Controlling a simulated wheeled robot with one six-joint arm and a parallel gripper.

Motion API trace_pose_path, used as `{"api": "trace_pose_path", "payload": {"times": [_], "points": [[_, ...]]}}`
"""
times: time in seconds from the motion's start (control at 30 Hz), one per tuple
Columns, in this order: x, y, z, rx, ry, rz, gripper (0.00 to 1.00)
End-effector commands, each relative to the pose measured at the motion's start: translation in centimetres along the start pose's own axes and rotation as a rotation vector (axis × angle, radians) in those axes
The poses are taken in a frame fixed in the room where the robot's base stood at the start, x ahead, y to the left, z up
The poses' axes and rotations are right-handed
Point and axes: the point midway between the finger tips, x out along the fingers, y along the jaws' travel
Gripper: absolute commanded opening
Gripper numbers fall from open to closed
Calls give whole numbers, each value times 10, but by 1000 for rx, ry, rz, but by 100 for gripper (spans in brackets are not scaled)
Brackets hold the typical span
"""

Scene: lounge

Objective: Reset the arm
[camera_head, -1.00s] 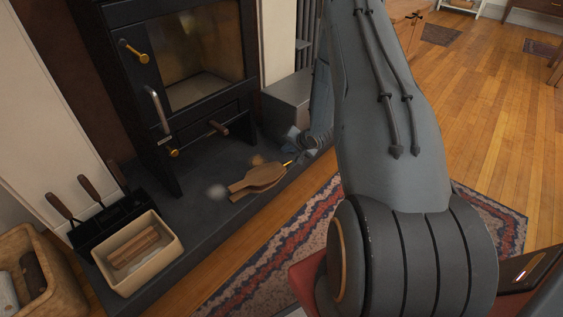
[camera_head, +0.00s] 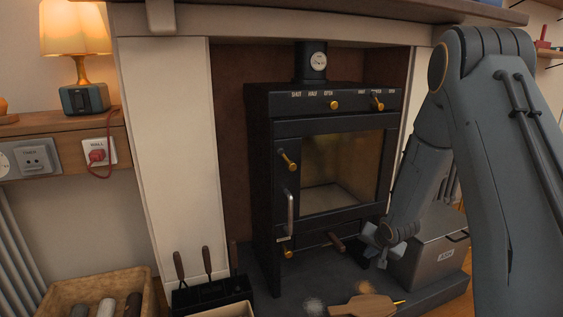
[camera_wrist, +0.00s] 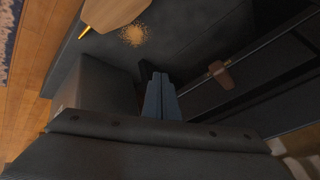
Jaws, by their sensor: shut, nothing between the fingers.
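My arm reaches down the right side of the head view. My gripper (camera_head: 374,258) is low above the hearth, in front of the stove's lower right and beside the grey ash box. In the wrist view, the two blue-grey fingers of my gripper (camera_wrist: 160,76) lie side by side, shut with nothing between them. The arm is bent, with its upper link nearest the camera.
The black stove (camera_head: 265,150) stands closed on the dark hearth. The ash box (camera_head: 437,262) is close to my gripper. Wooden bellows (camera_head: 362,306) lie on the hearth. A tool rack (camera_head: 212,291) and basket (camera_head: 62,292) stand at lower left. A lamp (camera_head: 75,30) is upper left.

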Motion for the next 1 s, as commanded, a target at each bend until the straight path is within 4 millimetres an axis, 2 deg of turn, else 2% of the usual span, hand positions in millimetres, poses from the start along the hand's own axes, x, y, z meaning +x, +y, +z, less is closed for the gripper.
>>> {"api": "trace_pose_path", "payload": {"times": [0.03,0.2,0.37,0.5,0.67,0.8,1.0], "points": [[-20,-26,6,-51,-9,6,0],[-84,-89,41,-209,-66,42,0],[-149,-135,87,-357,-136,56,0],[-208,-162,137,-486,-212,52,0],[-278,-178,200,-639,-310,27,0],[-336,-178,255,-773,-404,-11,0],[-394,-165,310,-913,-511,-63,0]]}}
